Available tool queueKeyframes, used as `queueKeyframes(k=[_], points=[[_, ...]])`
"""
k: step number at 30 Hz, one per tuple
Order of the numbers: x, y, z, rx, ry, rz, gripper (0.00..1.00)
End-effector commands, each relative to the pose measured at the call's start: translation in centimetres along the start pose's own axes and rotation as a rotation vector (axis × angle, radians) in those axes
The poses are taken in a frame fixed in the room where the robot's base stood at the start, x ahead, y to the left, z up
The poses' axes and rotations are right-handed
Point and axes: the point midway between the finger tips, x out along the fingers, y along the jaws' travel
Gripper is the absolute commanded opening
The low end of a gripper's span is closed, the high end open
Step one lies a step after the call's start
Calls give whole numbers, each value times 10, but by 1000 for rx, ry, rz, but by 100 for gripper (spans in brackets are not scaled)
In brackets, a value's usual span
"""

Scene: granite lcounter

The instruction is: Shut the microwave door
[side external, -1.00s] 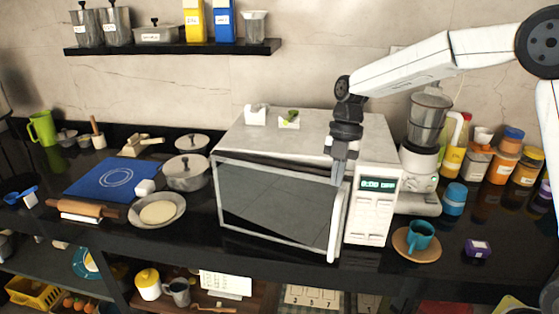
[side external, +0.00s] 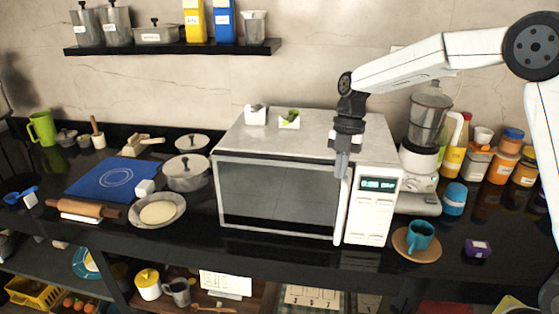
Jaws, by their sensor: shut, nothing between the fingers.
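The white microwave (side external: 300,135) stands on the black counter, with its control panel (side external: 374,205) at the right of its front. Its dark-glass door (side external: 275,195) lies flush, or almost flush, with the front, and no clear gap shows along its edges. The white door handle (side external: 341,215) runs upright at the door's right edge. My gripper (side external: 341,173) is shut and empty, pointing down in front of the door's top right corner, by the upper end of the handle. I cannot tell whether its fingertips touch the door.
Two small white containers (side external: 256,115) sit on top of the microwave. A blender (side external: 428,125), jars and a teal mug (side external: 419,236) on a saucer stand to the right. A lidded pot (side external: 187,172) and a plate (side external: 158,210) are close on the left.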

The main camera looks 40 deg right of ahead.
Motion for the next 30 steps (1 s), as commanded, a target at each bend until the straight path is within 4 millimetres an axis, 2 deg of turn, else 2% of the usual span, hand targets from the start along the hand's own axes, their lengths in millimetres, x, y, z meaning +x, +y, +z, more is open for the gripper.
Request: queueKeyframes(k=[8, 17, 24, 30], points=[[8, -6, -23, -3, 1, -1, 0], [-29, -2, -22, -1, -1, 3, 0], [-64, 0, -22, -1, -1, 3, 0], [-84, 2, -22, -1, 0, 1, 0]])
